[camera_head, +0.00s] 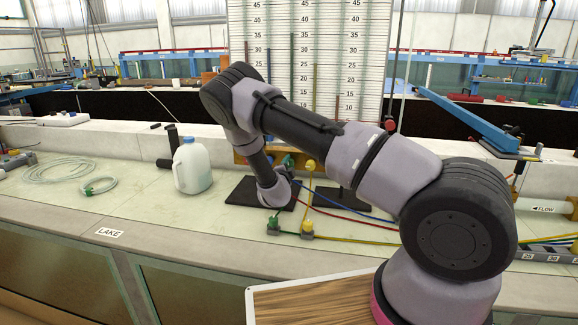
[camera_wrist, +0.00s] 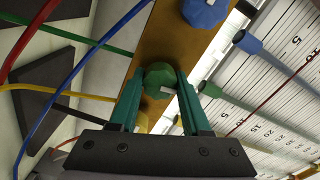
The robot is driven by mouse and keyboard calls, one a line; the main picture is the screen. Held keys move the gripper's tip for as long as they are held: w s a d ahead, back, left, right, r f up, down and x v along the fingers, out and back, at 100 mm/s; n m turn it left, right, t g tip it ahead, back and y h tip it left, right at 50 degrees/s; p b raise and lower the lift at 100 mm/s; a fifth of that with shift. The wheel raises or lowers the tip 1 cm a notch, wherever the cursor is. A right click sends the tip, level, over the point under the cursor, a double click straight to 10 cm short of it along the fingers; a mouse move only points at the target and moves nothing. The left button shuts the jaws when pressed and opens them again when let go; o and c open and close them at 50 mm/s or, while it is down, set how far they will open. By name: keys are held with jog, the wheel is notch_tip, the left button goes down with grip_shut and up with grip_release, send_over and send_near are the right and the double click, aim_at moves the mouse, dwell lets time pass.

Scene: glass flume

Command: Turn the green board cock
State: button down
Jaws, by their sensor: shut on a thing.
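The green board cock (camera_wrist: 160,76) is a faceted knob with a small white mark, on an ochre board (camera_wrist: 167,40) in the wrist view. My gripper (camera_wrist: 159,82) has its two teal fingers on either side of the knob, shut on it. A blue cock (camera_wrist: 204,12) sits on the same board further up the wrist view. In the head view the board (camera_head: 240,156) shows partly behind my arm, with a yellow cock (camera_head: 310,165) at its right.
Red, blue, green and yellow hoses run close beside the board; the blue hose (camera_wrist: 88,58) passes left of my gripper. A white jug (camera_head: 192,166) stands on the bench to the left. A tall scale panel (camera_head: 268,22) with tubes rises behind the board.

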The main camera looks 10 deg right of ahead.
jog(key=shift+f+m, duration=0.1)
jog(key=shift+m, duration=0.7)
jog(key=shift+c, duration=1.9)
grip_release()
jog(key=shift+s, duration=0.1)
jog(key=v, duration=1)
jog(key=shift+s+a, duration=0.15)
jog(key=shift+s, duration=0.2)
